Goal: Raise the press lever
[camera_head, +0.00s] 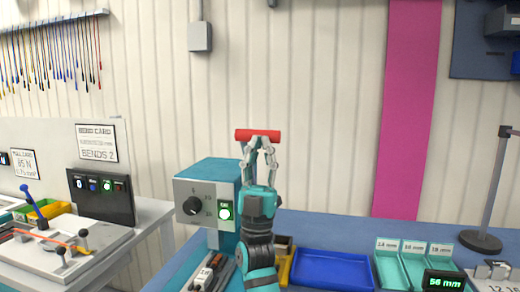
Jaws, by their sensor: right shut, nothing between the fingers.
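A red horizontal bar (257,134), which looks like the press lever's handle, stands above the teal press box (210,168) with a grey front, a black knob and a lit green button. My right gripper (258,147) points up, its fingertips right at the underside of the red bar. It is shut with nothing between the fingers. I cannot tell whether the fingertips touch the bar. The lever's arm below the bar is mostly hidden behind my gripper. My left gripper is not in view.
The blue bench holds a blue tray (333,268), teal bins (388,271) and a green "56 mm" display (444,281) at right. A second bench (60,255) at left carries a bending fixture and a dark panel (100,196). The space above the bar is clear.

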